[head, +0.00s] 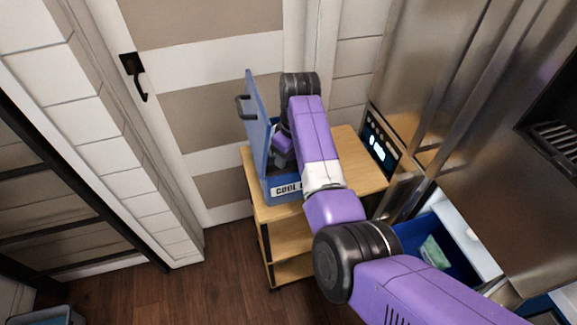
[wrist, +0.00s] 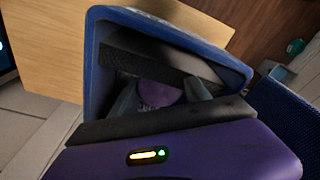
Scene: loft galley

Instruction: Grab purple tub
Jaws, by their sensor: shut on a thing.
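The purple tub (wrist: 160,93) shows in the wrist view as a small purple patch low inside a blue cool box (wrist: 94,65). My gripper (wrist: 160,100) reaches down into the box and is shut on the tub, with a grey finger on either side of it. In the head view the blue cool box (head: 283,192) stands on a wooden cart, with its lid (head: 257,115) raised at the left. My arm hides most of the box's inside, and the tub cannot be made out there.
The wooden cart (head: 352,160) has bare top to the right of the box. A dark panel with a lit display (head: 379,142) stands behind it. A steel fridge (head: 425,80) and an open blue drawer or bin (head: 412,240) lie to the right. Wooden floor (head: 190,285) is free at front left.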

